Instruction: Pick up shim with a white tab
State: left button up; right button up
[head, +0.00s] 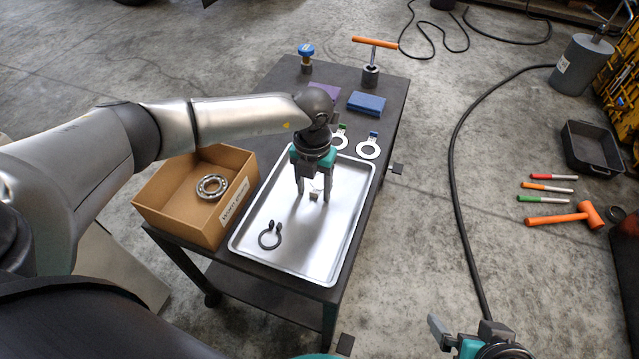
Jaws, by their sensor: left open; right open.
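My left gripper (313,198) points down over the silver tray (262,240), its two fingers apart. A small pale piece (314,190) shows between the fingers; it may be the white tab of a shim, but I cannot make out a ring, and the fingers and glare obscure it. I cannot tell whether the fingers touch it. Two ring-shaped shims lie on the table behind the tray: one with a blue tab (368,150) and one with a green tab (341,142), partly hidden by my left gripper. My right gripper (463,334) is open, off the table at the lower right.
A black snap ring (270,237) lies in the tray. A cardboard box (178,210) holding a bearing (212,187) stands left of it. A blue block (367,103), an orange-handled tool (372,60) and a blue-topped part (306,55) are at the back.

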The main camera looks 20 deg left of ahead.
pick_arm(q)
grip_shut()
dwell(0.4)
jog(key=shift+r, duration=0.1)
jog(key=shift+r+p, duration=0.3)
jog(key=shift+r, duration=0.2)
notch_tip(320, 180, up, 2)
jog(key=shift+r+p, duration=0.1)
jog(key=shift+p, duration=0.45)
notch_tip(320, 180, up, 6)
jog(key=p, duration=0.3)
notch_tip(320, 180, up, 11)
jog(key=p, duration=0.3)
send_over(314, 192)
pick_arm(e)
jog(key=s+d+f+g, duration=0.1)
jog(key=s+f+g, duration=0.1)
jog(key=f, duration=0.5)
jog(key=s+d+f+g+h, duration=0.1)
jog(key=s+f, duration=0.2)
jog(key=f, duration=0.3)
jog(key=shift+s+d+f+g, duration=0.25)
jog(key=shift+s+f+g, duration=0.05)
jog(key=shift+f+g, duration=0.1)
